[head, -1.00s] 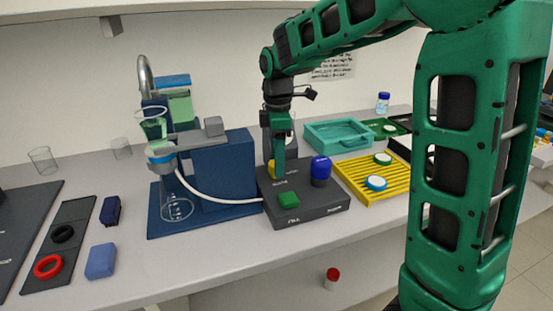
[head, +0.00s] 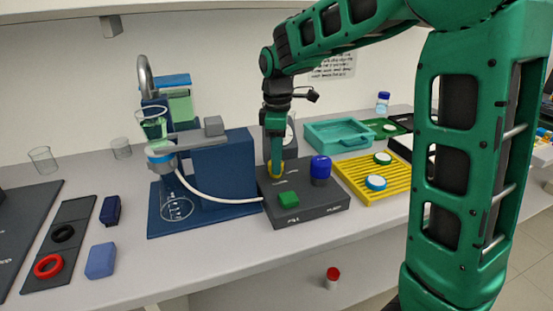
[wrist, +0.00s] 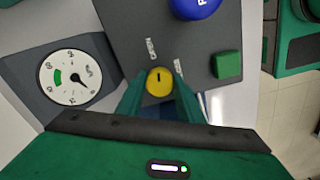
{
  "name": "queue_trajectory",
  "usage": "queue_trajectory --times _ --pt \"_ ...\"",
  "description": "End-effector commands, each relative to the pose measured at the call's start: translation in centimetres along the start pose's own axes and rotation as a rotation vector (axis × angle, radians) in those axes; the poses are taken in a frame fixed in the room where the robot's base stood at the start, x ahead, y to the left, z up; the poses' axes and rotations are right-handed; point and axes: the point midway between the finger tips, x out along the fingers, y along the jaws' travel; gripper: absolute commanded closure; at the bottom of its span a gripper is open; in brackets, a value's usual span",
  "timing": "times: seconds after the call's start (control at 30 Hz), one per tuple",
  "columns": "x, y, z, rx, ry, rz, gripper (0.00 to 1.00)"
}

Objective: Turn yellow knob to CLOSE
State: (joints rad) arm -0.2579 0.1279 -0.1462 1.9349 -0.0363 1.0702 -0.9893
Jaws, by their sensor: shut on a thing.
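The yellow knob (wrist: 159,80) sits on the dark grey control box (head: 312,207), with a dark pointer mark on its face. In the head view my gripper (head: 276,168) points down at the back left of the box, and the knob (head: 276,174) is partly hidden by the fingers.
A blue knob (head: 320,168) and a green button (head: 289,200) are on the same box. A round gauge (wrist: 70,77) stands beside it. A blue stand (head: 225,165) with glassware and a white hose is close on the left. A yellow rack (head: 372,180) lies to the right.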

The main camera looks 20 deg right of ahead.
Motion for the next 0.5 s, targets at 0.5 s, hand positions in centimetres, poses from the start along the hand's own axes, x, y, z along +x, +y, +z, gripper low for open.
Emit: queue_trajectory --times 0.5 --pt "-0.23 0.14 -0.09 0.489 0.007 0.008 0.89"
